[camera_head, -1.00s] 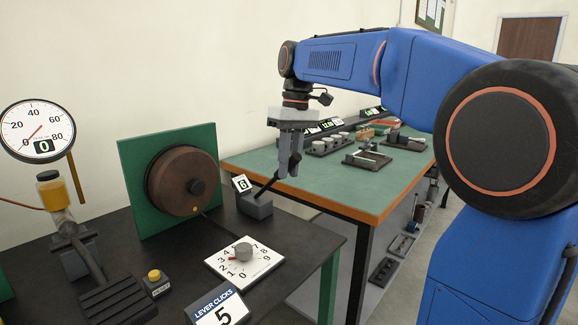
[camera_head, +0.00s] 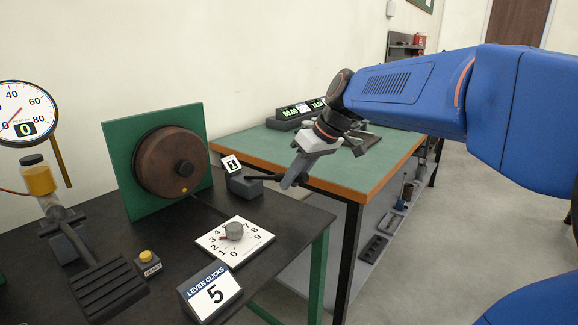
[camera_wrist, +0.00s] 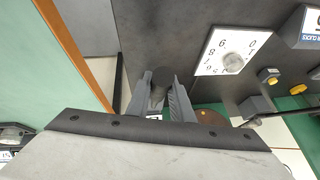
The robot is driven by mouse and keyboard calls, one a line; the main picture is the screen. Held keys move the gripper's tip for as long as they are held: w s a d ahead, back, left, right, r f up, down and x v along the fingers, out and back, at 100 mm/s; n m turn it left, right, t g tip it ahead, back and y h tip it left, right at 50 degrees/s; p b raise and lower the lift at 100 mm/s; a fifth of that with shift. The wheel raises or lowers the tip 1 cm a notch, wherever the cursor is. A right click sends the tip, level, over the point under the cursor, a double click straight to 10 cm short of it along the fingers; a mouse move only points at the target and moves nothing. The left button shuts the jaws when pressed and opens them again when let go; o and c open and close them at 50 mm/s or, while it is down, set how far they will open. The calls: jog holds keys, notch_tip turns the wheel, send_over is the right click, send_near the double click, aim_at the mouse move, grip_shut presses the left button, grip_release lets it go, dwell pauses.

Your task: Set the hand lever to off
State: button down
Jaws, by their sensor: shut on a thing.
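The hand lever (camera_head: 262,178) is a dark rod on a small grey-black block (camera_head: 245,187) at the right end of the black bench. It now lies almost level, pointing right. A small card (camera_head: 231,164) on the block reads 1. My gripper (camera_head: 287,184) is shut on the lever's outer end. In the wrist view, the lever's dark round grip (camera_wrist: 162,77) sits between the two grey fingers of my gripper (camera_wrist: 160,92). The rest of the lever is mostly hidden there.
A sign (camera_head: 211,293) reads "LEVER CLICKS 5". A white dial plate (camera_head: 234,255) with a knob (camera_head: 235,231) lies in front of the lever. A brown drum (camera_head: 171,162) stands on a green panel behind. A green-topped table (camera_head: 240,143) is close behind my gripper.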

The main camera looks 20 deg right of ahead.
jog(key=shift+s+d+f+t+y, duration=0.15)
jog(key=shift+f+t, duration=0.15)
jog(key=shift+f, duration=0.3)
jog(key=shift+s+f+t+y, duration=0.15)
jog(key=shift+f+t, duration=0.15)
jog(key=shift+f, duration=0.25)
jog(key=c, duration=1.6)
grip_release()
jog(key=shift+o, duration=0.2)
jog(key=shift+r, duration=0.1)
jog(key=v, duration=1.7)
jog(key=shift+d, duration=0.15)
